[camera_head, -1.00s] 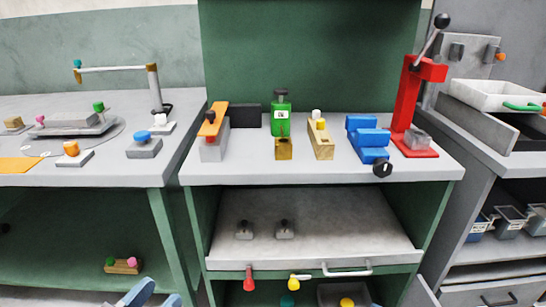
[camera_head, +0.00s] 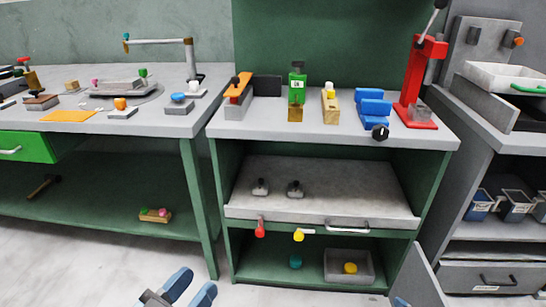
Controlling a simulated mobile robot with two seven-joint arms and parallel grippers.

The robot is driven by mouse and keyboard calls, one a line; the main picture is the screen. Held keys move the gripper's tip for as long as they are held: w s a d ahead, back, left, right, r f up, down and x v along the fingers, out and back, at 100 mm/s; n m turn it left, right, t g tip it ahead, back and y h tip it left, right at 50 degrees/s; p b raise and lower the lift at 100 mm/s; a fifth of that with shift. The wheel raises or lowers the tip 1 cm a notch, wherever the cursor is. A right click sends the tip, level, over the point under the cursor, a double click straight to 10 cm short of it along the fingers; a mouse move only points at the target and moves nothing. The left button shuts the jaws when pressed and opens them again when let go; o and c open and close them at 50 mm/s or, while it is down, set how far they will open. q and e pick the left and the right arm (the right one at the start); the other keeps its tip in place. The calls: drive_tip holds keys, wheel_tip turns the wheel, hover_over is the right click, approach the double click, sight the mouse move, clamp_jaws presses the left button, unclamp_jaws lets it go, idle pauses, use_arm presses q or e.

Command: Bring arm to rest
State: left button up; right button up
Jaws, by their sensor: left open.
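My left gripper (camera_head: 182,286) is at the bottom of the head view, left of centre, with two blue fingertips apart and nothing between them. It is over the floor, in front of the gap between the left bench and the middle cabinet, apart from both. The rest of the left arm is below the picture edge.
The middle cabinet (camera_head: 335,137) carries a red press (camera_head: 413,85) and a blue vise (camera_head: 372,110). Its lower door (camera_head: 420,280) hangs open at the right. The left bench (camera_head: 180,125) has an open shelf below. The floor (camera_head: 90,262) is clear at lower left.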

drive_tip(key=s+a+r+n+y, duration=0.2)
drive_tip(key=s+a+r, duration=0.4)
drive_tip(key=r, duration=0.5)
drive_tip(key=s+a+r+n+y, duration=0.1)
drive_tip(key=s+a+r+y, duration=0.1)
drive_tip(key=s+a+r, duration=0.7)
drive_tip(key=s+a+r+n+y, duration=0.2)
drive_tip(key=s+a+r, duration=0.15)
drive_tip(key=r, duration=0.95)
drive_tip(key=w+a+r+m+t+h, duration=0.1)
drive_tip(key=w+a+r+m+t, duration=0.15)
drive_tip(key=r+m+t, duration=0.3)
use_arm(q)
drive_tip(key=s+a+r+n+g+y+p, duration=0.2)
drive_tip(key=s+a+r+g+y+p, duration=0.3)
drive_tip(key=p, duration=3.3)
drive_tip(key=a+y, duration=0.1)
drive_tip(key=a, duration=0.1)
drive_tip(key=shift+s+a+n+g, duration=0.2)
drive_tip(key=shift+a+n+g, duration=0.1)
drive_tip(key=shift+a+g, duration=0.1)
use_arm(e)
drive_tip(key=s+d+r+g+h, duration=0.4)
drive_tip(key=d+r+g+h, duration=0.2)
drive_tip(key=d+g, duration=0.1)
drive_tip(key=shift+s, duration=0.15)
